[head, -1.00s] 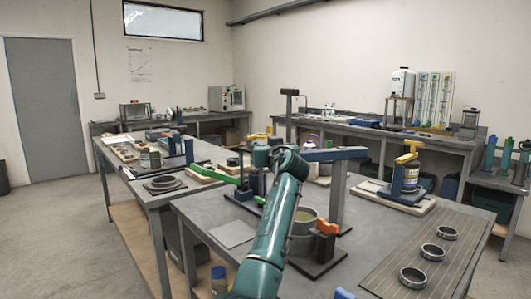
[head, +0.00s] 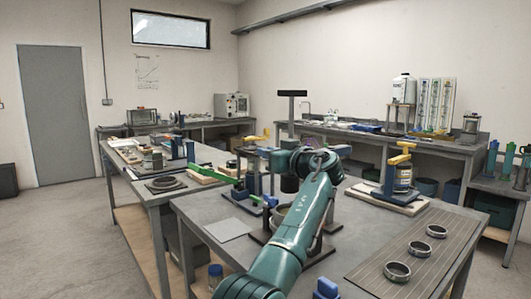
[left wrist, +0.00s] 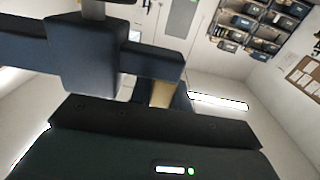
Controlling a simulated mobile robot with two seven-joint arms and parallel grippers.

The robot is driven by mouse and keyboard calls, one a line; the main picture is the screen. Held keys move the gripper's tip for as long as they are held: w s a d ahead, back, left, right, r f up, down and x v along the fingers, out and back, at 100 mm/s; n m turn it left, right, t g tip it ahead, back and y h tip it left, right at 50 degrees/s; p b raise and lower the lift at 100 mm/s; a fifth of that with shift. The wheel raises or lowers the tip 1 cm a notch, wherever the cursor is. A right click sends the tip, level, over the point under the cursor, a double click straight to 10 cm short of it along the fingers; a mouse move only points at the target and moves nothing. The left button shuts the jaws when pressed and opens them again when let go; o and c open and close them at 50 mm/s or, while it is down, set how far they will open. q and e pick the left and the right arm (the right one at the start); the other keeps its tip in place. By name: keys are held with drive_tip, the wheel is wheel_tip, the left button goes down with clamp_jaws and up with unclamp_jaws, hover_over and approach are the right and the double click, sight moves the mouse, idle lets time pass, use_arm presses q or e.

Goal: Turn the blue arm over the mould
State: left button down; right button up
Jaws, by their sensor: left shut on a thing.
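The round grey mould (head: 279,216) is below this cylinder, partly behind my arm. My right gripper is out of view.
A green lever (head: 220,173) lies left of the mould. A yellow-handled stand (head: 402,160) is to the right. Several metal rings lie on a striped mat (head: 385,262) at front right. A flat grey sheet (head: 228,229) lies at front left.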

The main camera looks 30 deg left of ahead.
use_arm(q)
drive_tip(key=shift+s+d+n+g, duration=0.2)
drive_tip(key=shift+d+n+g, duration=0.1)
drive_tip(key=shift+d+g, duration=0.15)
drive_tip(key=shift+y, duration=0.3)
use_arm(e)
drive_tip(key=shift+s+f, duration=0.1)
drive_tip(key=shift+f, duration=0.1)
use_arm(q)
drive_tip(key=shift+d+f, duration=0.1)
drive_tip(key=shift+f, duration=0.05)
drive_tip(key=c, duration=1.6)
unclamp_jaws()
drive_tip(key=shift+s, duration=0.15)
drive_tip(key=b+v, duration=0.1)
drive_tip(key=v, duration=1.2)
drive_tip(key=shift+d, duration=0.15)
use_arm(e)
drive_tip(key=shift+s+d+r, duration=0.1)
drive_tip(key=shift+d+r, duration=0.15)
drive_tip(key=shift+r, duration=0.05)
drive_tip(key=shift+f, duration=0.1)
